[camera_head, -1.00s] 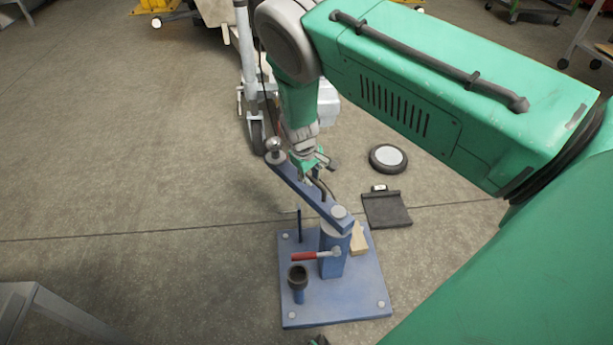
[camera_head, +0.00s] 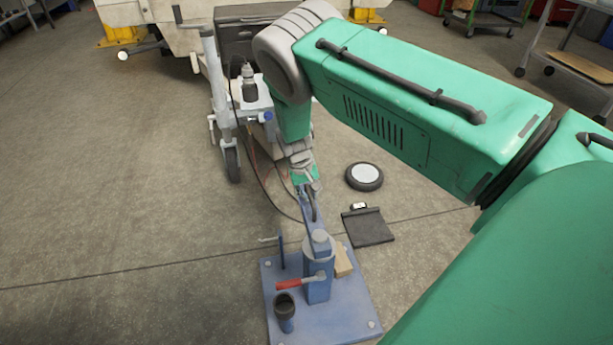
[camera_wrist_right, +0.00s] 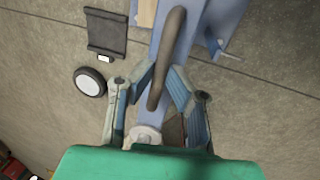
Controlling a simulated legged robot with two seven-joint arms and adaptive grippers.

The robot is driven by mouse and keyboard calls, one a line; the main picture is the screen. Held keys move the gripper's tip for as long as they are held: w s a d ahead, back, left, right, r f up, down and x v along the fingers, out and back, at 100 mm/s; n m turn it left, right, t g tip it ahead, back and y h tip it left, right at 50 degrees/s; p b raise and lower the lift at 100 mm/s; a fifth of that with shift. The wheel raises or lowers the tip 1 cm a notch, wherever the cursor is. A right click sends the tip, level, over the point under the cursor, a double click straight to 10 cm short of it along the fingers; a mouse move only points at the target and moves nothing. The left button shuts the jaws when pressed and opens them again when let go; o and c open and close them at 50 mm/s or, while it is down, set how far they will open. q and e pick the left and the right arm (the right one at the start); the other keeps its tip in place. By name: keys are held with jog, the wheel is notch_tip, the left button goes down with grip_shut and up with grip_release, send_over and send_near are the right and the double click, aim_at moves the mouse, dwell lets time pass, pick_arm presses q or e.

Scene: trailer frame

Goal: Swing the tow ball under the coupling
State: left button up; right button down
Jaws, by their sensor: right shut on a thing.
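The blue swing arm (camera_head: 311,213) runs from the top of its post (camera_head: 320,240) away from me. My right gripper (camera_head: 308,184) is shut on the dark curved handle on this arm; the handle (camera_wrist_right: 172,50) shows between its fingers in the wrist view. The tow ball is hidden behind my gripper and arm in the head view. A pale round part (camera_wrist_right: 146,135), likely the ball, shows at the arm's end in the wrist view, partly covered. The trailer's coupling (camera_head: 258,108) is farther back, left of my forearm; its underside cannot be seen. My left gripper is out of view.
The blue base plate (camera_head: 345,310) carries a red-handled lever (camera_head: 300,283), a dark cup (camera_head: 284,305) and a wooden block (camera_head: 342,262). The jockey wheel (camera_head: 232,164) stands left of the coupling. A round disc (camera_head: 364,176) and dark pad (camera_head: 370,227) lie on the floor at right.

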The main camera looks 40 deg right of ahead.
jog(key=shift+s+f, duration=0.1)
jog(key=shift+s, duration=0.1)
jog(key=c, duration=1.6)
grip_release()
jog(key=shift+d, duration=0.1)
jog(key=shift+w, duration=0.1)
jog(key=shift+w+r, duration=0.1)
jog(key=shift+r, duration=0.35)
jog(key=r, duration=0.3)
jog(key=a+r, duration=0.1)
jog(key=r, duration=0.3)
jog(key=w+a+r, duration=0.1)
jog(key=r, duration=0.2)
jog(key=shift+r, duration=0.4)
